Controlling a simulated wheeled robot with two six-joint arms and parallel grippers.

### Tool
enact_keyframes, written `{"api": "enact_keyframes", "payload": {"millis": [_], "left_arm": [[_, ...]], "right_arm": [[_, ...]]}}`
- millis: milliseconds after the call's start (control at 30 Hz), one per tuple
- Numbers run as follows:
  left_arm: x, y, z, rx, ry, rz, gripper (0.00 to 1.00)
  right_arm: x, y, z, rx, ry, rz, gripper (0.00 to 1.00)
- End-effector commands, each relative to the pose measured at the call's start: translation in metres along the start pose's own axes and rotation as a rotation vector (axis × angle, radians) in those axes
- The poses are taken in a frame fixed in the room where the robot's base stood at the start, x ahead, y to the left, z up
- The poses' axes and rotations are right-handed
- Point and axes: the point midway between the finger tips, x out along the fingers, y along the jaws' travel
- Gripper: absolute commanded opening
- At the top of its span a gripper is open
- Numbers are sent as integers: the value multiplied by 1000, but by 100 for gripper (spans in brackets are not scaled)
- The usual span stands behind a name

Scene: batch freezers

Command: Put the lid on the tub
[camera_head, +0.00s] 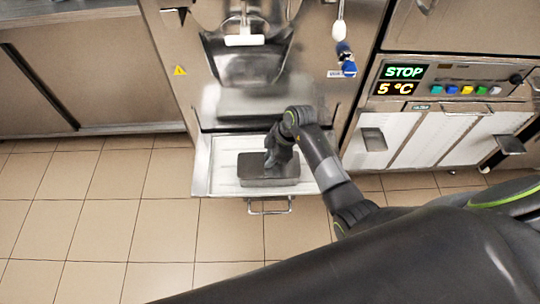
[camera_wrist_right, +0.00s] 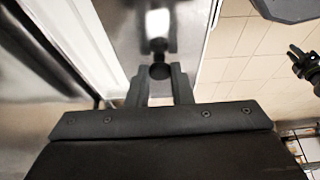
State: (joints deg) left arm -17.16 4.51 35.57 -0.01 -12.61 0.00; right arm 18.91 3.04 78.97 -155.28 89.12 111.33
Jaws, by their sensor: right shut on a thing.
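A grey metal tub (camera_head: 270,183) stands on the white tray-like shelf below the freezer's outlet in the head view. A flat grey lid (camera_head: 250,162) lies at the tub's top, lined up with it. I cannot tell whether it rests on the rim or hangs just above. My right gripper (camera_head: 270,165) is over the lid, pointing down. In the right wrist view its fingers (camera_wrist_right: 160,75) are shut on the lid's dark knob (camera_wrist_right: 160,71), with the shiny lid (camera_wrist_right: 183,45) beyond. The fingers and wrist hide part of the lid. My left gripper does not show in the head view.
The white shelf (camera_head: 203,180) has free room around the tub, with a metal handle (camera_head: 268,207) at its front. The freezer (camera_head: 255,105) rises close behind. A lit control panel (camera_head: 440,82) is at the right. Tiled floor (camera_head: 130,235) is open at left.

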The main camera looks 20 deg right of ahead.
Motion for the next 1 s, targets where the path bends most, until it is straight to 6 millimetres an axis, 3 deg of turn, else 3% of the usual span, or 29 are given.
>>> {"api": "enact_keyframes", "payload": {"millis": [1000], "left_arm": [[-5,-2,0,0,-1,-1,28]], "right_arm": [[2,0,1,1,0,0,0]]}}
